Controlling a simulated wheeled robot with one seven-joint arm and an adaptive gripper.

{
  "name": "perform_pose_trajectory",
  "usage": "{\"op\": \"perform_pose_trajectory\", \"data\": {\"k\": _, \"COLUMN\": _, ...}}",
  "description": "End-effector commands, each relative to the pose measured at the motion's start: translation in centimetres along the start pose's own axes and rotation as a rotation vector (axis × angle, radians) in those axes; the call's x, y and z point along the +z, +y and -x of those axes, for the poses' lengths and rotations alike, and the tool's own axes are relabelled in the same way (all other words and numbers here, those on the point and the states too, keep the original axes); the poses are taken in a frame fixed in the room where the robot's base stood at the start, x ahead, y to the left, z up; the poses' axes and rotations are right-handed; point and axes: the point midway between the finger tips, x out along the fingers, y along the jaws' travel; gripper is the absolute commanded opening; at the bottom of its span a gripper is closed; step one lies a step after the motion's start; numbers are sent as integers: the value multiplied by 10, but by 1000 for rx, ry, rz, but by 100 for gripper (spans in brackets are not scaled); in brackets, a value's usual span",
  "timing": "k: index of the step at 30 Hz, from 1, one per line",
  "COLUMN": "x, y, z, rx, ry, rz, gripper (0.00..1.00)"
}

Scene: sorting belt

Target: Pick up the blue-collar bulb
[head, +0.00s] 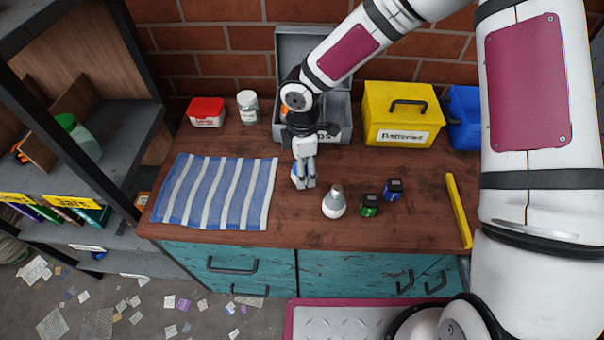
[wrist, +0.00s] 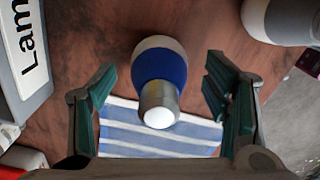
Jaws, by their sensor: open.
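The blue-collar bulb (wrist: 160,68) stands out in the wrist view, with a white globe, a blue band and a silver base with a white tip. In the head view the bulb (head: 297,181) is largely hidden by my gripper (head: 305,183), which points down over the wooden bench. In the wrist view my gripper (wrist: 160,98) is open, with one green-padded finger on either side of the bulb and gaps between. I cannot tell whether the fingers are level with it. A second bulb (head: 335,203) with a grey collar stands to the right; it also shows in the wrist view (wrist: 285,20).
A grey bin (head: 343,128) stands behind my gripper, with a yellow battery box (head: 400,112) and a blue bin (head: 464,117) to its right. A striped cloth (head: 216,190) lies left.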

Motion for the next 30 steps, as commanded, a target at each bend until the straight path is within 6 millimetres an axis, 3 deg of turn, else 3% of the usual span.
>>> {"op": "perform_pose_trajectory", "data": {"k": 3, "x": 0, "y": 0, "z": -12, "rx": 0, "ry": 0, "rz": 0, "gripper": 70}}
{"op": "perform_pose_trajectory", "data": {"k": 11, "x": 0, "y": 1, "z": -14, "rx": 2, "ry": -1, "rz": 0, "gripper": 70}}
{"op": "perform_pose_trajectory", "data": {"k": 14, "x": 0, "y": 1, "z": -14, "rx": 2, "ry": -1, "rz": 0, "gripper": 52}}
{"op": "perform_pose_trajectory", "data": {"k": 18, "x": 0, "y": 1, "z": -14, "rx": 1, "ry": -1, "rz": 0, "gripper": 20}}
{"op": "perform_pose_trajectory", "data": {"k": 30, "x": 1, "y": 2, "z": -7, "rx": 3, "ry": 0, "rz": -1, "gripper": 18}}
